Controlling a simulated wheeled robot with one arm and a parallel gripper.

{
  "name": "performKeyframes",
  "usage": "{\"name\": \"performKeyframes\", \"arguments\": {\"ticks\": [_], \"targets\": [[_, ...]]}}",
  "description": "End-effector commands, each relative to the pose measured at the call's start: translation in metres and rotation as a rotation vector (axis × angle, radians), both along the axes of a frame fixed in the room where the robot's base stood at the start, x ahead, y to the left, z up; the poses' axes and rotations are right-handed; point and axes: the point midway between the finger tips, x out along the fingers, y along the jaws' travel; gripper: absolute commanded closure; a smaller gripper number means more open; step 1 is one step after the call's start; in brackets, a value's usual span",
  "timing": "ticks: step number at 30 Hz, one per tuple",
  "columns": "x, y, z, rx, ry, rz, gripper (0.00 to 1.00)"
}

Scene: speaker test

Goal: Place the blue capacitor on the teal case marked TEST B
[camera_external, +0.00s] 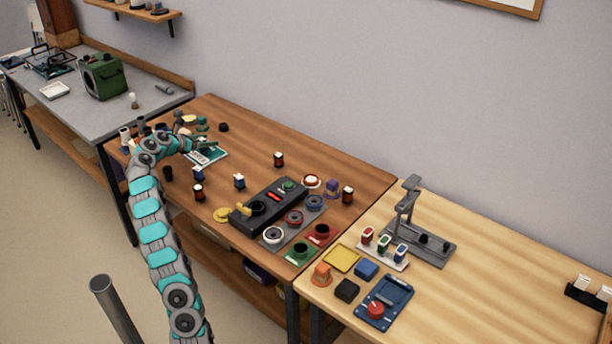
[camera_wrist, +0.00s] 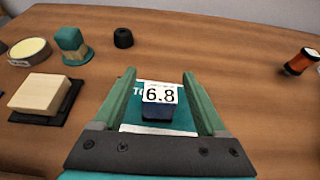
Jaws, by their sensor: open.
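A dark blue capacitor (camera_wrist: 158,112) with a white top marked 6.8 stands upright over the teal case (camera_wrist: 185,122) in the wrist view and seems to rest on it. Of the case's lettering only a first letter or two shows. My gripper (camera_wrist: 158,74) is open. Its two green fingers stand on either side of the capacitor, with a gap at each side. In the external view the teal case (camera_external: 211,157) lies on the brown table, with my gripper (camera_external: 203,145) over its upper part. The capacitor is hard to make out there.
Blue-and-white parts (camera_external: 239,181) and orange-black parts (camera_external: 278,159) stand nearby. A black device (camera_external: 268,207) lies to the right. In the wrist view a beige block (camera_wrist: 38,93), a teal block (camera_wrist: 72,45) and a black knob (camera_wrist: 123,37) lie left. The right of the wrist view is mostly clear.

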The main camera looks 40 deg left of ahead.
Motion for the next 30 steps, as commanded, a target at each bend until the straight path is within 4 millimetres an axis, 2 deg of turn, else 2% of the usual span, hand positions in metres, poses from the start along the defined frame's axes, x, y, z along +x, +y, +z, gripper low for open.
{"name": "performKeyframes", "arguments": {"ticks": [3, 12, 15, 21, 30], "targets": [[-0.022, 0.0, 0.016, 0.003, -0.007, 0.002, 0.26], [-0.078, -0.001, 0.037, 0.001, -0.005, 0.0, 0.26], [-0.09, 0.0, 0.041, 0.003, -0.003, 0.001, 0.26], [-0.102, 0.0, 0.044, 0.0, -0.002, 0.001, 0.26], [-0.102, 0.0, 0.043, 0.0, -0.002, 0.0, 0.26]]}}
